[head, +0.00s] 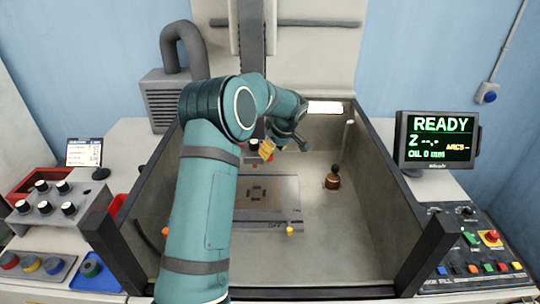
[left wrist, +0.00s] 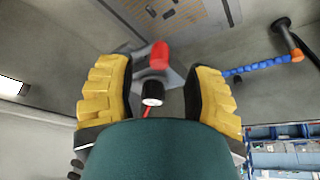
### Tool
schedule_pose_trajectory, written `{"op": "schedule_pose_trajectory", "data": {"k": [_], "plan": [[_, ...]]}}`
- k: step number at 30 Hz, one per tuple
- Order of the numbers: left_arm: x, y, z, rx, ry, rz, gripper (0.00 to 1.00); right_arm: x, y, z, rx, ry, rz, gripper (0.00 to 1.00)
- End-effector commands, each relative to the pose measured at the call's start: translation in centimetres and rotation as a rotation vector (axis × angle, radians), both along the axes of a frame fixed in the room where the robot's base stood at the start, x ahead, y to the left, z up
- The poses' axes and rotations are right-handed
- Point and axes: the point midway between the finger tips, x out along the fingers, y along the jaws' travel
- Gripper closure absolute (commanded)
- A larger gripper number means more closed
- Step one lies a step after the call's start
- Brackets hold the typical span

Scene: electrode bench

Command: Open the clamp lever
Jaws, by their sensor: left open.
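My left gripper (head: 267,149) reaches down into the steel tank in the head view, with its yellow fingers partly hidden by my own arm. In the left wrist view the left gripper (left wrist: 158,72) is open, one yellow finger on each side. A red grip (left wrist: 159,54), seemingly the clamp lever, shows between the fingers on a grey bracket. A black cylinder with a white end (left wrist: 152,93) is close beside it. The fingers stand apart from both in that view. The clamp is largely hidden in the head view. My right gripper is not in view.
The tank (head: 378,190) has high side walls around my arm. A slotted plate (head: 285,190) lies on its floor. A small brown bottle (head: 332,178) stands right of it. A blue segmented hose (left wrist: 258,67) shows in the left wrist view. The monitor (head: 437,139) reads READY.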

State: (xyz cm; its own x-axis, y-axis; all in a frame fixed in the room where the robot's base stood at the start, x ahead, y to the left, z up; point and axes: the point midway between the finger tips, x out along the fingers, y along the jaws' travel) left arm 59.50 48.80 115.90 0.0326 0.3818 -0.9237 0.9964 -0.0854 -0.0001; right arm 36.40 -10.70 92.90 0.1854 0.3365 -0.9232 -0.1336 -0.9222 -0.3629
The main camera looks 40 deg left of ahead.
Motion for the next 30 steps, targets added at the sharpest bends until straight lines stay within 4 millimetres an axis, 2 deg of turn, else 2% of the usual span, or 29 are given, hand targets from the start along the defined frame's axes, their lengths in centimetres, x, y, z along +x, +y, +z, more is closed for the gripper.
{"op": "schedule_pose_trajectory", "data": {"k": [3, 7, 19, 20, 21, 24, 30], "plan": [[0.0, 0.7, -1.7, -0.002, 0.002, 0.002, 0.49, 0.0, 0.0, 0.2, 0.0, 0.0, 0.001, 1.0], [0.1, 1.1, -2.8, 0.0, 0.001, 0.0, 0.49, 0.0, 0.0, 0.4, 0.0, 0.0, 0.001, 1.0], [0.1, 1.4, -3.4, 0.0, 0.0, 0.0, 0.49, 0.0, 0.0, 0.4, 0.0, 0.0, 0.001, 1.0], [0.1, 1.4, -3.4, 0.0, 0.0, 0.0, 0.53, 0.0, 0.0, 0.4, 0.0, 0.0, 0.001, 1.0], [0.1, 1.4, -3.4, 0.0, 0.0, 0.0, 0.67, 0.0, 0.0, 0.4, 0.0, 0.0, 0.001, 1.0], [0.1, 1.4, -3.4, 0.0, 0.0, 0.0, 1.0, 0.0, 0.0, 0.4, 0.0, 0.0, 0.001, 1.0], [0.1, 1.4, -3.4, 0.0, 0.0, 0.0, 1.0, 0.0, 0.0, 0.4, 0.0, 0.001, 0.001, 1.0]]}}
